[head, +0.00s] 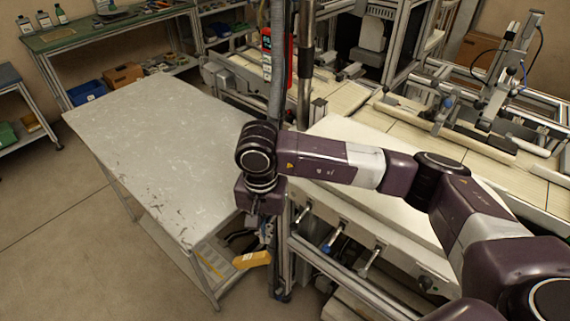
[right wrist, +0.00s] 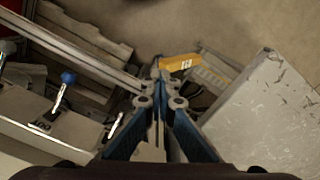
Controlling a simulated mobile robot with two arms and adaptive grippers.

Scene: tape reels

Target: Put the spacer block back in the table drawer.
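My right gripper (head: 266,256) reaches down beside the near right corner of the pale worktable (head: 160,140). Its blue-sided fingers (right wrist: 159,78) converge in the right wrist view. They are shut on one end of a yellow block with a small label, which I take as the spacer block (head: 251,260). The block also shows in the right wrist view (right wrist: 181,64), sticking out to the right of the fingertips. It is held clear of the tabletop, out past its edge. I cannot make out a drawer in the table. My left gripper is not in view.
A lower shelf (head: 207,255) shows under the table. Close to the right of my gripper stands a metal frame with clamp handles, one with a blue knob (right wrist: 68,77). A workbench (head: 95,38) stands at the back left. The floor at the left is free.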

